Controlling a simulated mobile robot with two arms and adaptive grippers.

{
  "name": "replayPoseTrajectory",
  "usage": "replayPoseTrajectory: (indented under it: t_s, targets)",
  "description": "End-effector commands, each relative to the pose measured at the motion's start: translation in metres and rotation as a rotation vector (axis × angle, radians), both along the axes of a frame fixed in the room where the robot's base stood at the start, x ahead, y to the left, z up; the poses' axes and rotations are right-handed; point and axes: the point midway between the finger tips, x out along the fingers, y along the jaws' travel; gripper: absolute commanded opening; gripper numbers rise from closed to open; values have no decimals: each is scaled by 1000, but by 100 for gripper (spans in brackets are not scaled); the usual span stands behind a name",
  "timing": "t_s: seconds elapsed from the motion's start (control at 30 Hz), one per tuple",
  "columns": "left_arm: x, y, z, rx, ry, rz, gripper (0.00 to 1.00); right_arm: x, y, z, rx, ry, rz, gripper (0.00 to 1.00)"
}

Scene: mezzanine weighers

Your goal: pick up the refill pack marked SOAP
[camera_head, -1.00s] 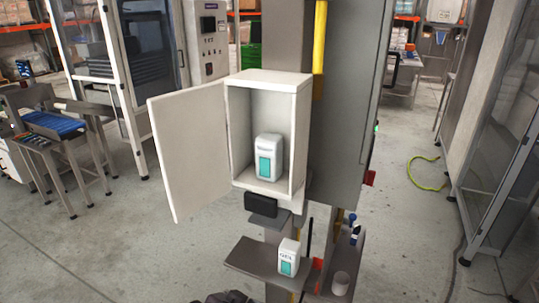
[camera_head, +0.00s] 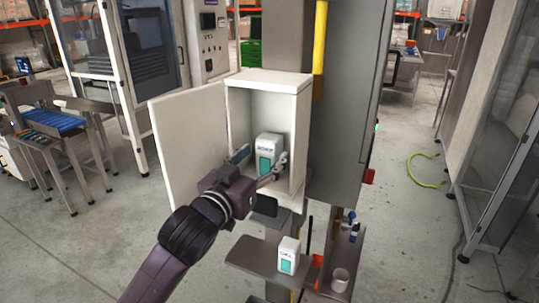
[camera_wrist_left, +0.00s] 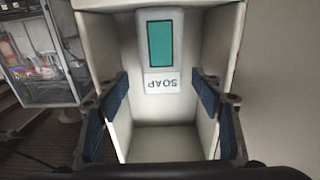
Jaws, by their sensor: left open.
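The white refill pack marked SOAP (camera_head: 269,147), with a teal panel, stands upright inside the open white cabinet (camera_head: 298,118). Its label reads clearly, upside down, in the left wrist view (camera_wrist_left: 160,50). My left gripper (camera_head: 261,160) is at the cabinet opening, in front of the pack and partly hiding its lower part. Its blue-padded fingers are spread wide in the wrist view (camera_wrist_left: 160,112), with the pack beyond and between them. Nothing is held. My right gripper is not in view.
The cabinet door (camera_head: 182,150) stands open to the left. A similar white pack (camera_head: 289,256), with a label that looks like GEL, stands on the grey lower shelf (camera_head: 252,254). A white cup (camera_head: 340,279) and small bottles are at its right.

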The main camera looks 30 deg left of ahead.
Motion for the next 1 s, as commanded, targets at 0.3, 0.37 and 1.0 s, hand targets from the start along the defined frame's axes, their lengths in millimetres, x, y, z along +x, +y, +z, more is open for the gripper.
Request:
replayPoseTrajectory:
  t_s: [0.3,0.37,1.0]
  targets:
    - [38,6,5,1,2,2,61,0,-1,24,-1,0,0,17]
    - [44,6,4,0,3,2,61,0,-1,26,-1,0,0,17]
    - [50,6,1,1,2,1,29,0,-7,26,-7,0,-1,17]
